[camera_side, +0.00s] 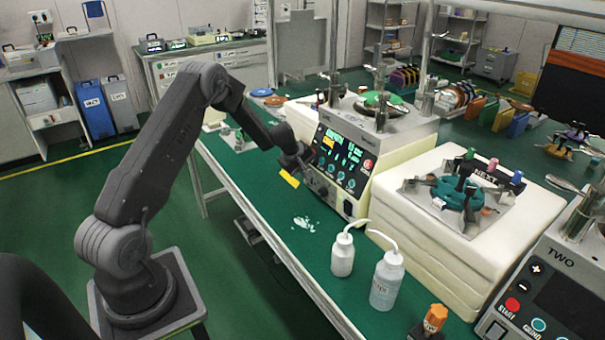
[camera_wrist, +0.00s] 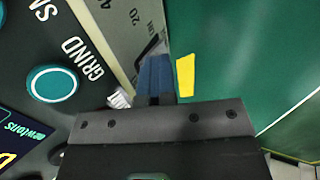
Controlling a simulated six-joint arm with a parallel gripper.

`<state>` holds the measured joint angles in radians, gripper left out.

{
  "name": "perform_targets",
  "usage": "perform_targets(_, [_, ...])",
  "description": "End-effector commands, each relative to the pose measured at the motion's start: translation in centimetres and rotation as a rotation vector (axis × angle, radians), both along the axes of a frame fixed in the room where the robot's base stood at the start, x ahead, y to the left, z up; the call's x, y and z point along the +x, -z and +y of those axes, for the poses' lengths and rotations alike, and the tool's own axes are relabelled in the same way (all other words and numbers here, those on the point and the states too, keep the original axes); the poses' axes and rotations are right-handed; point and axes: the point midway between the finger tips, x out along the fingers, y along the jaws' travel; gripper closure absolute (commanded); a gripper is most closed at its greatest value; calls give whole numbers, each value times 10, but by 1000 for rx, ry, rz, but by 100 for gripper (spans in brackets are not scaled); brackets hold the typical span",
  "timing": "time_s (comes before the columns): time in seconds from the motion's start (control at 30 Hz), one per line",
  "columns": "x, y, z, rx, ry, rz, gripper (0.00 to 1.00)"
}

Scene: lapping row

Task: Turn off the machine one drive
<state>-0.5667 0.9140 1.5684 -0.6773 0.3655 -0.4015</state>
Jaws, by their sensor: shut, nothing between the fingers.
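Machine one (camera_side: 383,135) stands at the back of the green bench, its front panel (camera_side: 343,160) lit with green and yellow readouts and a red button at its right. My gripper (camera_side: 303,160) is at the left part of this panel, shut and empty. Whether it touches the panel cannot be told. In the wrist view the shut fingers (camera_wrist: 155,75) point at the panel's lower edge, beside a teal button (camera_wrist: 52,83) labelled GRIND and a small white part (camera_wrist: 120,98). The drive switch cannot be made out; my gripper may hide it.
Two wash bottles (camera_side: 343,254) (camera_side: 386,280) and an orange-capped bottle (camera_side: 435,318) stand on the bench (camera_side: 225,160). A white block (camera_side: 455,215) carries another fixture, and machine two (camera_side: 555,290) is at right front. A yellow strip (camera_wrist: 186,75) shows beside my fingers.

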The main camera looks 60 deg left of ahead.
Motion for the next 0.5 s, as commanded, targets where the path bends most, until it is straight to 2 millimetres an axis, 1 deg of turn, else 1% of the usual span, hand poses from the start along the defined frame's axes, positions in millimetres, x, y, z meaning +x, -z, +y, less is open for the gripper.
perform_targets(0.17, [0,-1,0,1,0,-1,100])
perform_targets(0.5, [0,-15,0,0,-1,-2,100])
